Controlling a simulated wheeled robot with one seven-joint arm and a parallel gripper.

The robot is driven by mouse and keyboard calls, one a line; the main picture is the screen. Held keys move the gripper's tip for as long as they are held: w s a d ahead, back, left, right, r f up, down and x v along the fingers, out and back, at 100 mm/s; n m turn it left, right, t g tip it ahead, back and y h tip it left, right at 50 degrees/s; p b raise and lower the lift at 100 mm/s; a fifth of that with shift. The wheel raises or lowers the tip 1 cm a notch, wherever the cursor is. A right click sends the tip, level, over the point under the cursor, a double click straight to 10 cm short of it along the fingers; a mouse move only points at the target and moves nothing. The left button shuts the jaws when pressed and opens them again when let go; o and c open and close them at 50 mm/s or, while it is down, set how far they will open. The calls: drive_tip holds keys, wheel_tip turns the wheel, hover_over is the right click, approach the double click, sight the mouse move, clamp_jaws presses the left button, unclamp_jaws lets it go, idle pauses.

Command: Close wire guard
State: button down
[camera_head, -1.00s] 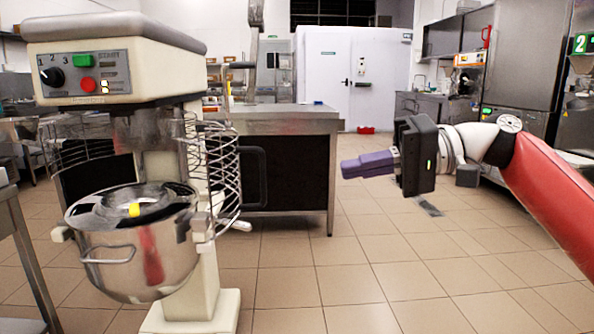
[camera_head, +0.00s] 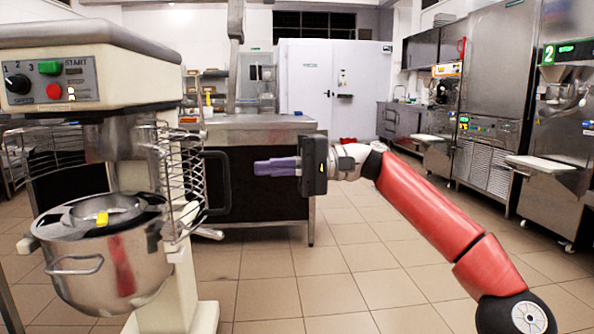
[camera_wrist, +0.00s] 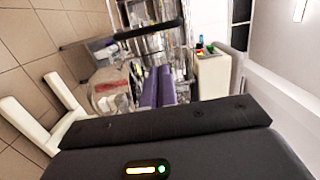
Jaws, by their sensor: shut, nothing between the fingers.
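The mixer (camera_head: 90,70) stands at the left of the head view, with its metal bowl (camera_head: 105,265) below the head. The wire guard (camera_head: 180,178) is swung open, its curved bars at the mixer's right side and a dark handle (camera_head: 222,183) at its outer edge. More wire bars show at the mixer's left. My gripper (camera_head: 256,167) has purple fingers, shut and empty, pointing left toward the handle, a little to its right in the picture. In the wrist view the purple fingers (camera_wrist: 158,85) lie together, pointing at the mixer (camera_wrist: 212,70); the dark handle (camera_wrist: 105,42) crosses ahead of them.
A steel counter (camera_head: 262,125) with a dark front stands behind the guard. Steel machines (camera_head: 490,120) line the right wall, and a white cold-room door (camera_head: 345,80) is at the back. Tiled floor (camera_head: 340,280) is clear between mixer and right-hand machines.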

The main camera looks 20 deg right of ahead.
drive_tip(key=shift+s+a+b, duration=0.15)
drive_tip(key=shift+s+a, duration=0.2)
drive_tip(key=shift+a, duration=0.45)
drive_tip(key=shift+s+a+b, duration=0.15)
drive_tip(key=shift+s+a, duration=0.15)
drive_tip(key=shift+a, duration=0.45)
drive_tip(key=shift+s+a+b, duration=0.15)
drive_tip(key=shift+s+a, duration=0.2)
drive_tip(key=shift+a, duration=0.45)
